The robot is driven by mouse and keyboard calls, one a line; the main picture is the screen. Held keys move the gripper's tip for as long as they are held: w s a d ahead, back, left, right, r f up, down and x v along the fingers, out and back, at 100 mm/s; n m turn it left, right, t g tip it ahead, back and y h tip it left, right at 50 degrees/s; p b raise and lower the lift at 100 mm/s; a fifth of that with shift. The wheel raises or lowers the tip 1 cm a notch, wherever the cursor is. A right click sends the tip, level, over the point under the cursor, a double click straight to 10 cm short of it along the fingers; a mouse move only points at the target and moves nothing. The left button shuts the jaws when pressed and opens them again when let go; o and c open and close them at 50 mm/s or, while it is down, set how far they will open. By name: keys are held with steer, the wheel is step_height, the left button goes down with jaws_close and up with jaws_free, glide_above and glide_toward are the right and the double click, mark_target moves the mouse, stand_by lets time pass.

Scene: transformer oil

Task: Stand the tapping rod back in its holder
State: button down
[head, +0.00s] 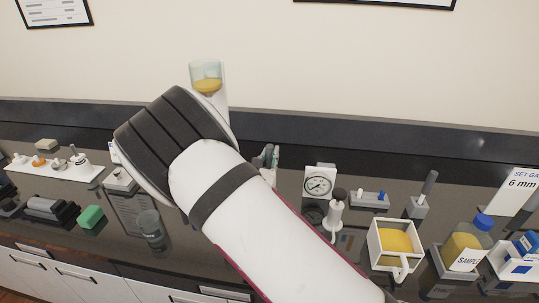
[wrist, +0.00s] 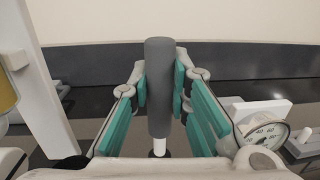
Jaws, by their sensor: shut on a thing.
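My gripper (wrist: 160,88) is shut on a dark grey rod handle, which I take to be the tapping rod (wrist: 158,62). The rod is roughly upright between the green finger pads, with a thin white part below the handle. In the head view my gripper (head: 268,157) shows just past my forearm, which hides most of it and the rod. A small light block (head: 119,180) sits left of my arm. A grey block (head: 417,207) at right has a dark upright rod in it. I cannot tell which is the holder.
A dial gauge (head: 319,183) stands right of my gripper, also in the wrist view (wrist: 262,135). Nearby are a yellow-filled cup (head: 396,243), a sample bottle (head: 465,245) and a green block (head: 91,217). A glass vessel with yellow oil (head: 207,78) rises behind my wrist.

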steer(key=shift+f+b, duration=0.75)
steer(key=shift+f, duration=1.7)
steer(key=c, duration=1.4)
jaws_free()
steer(key=v, duration=1.2)
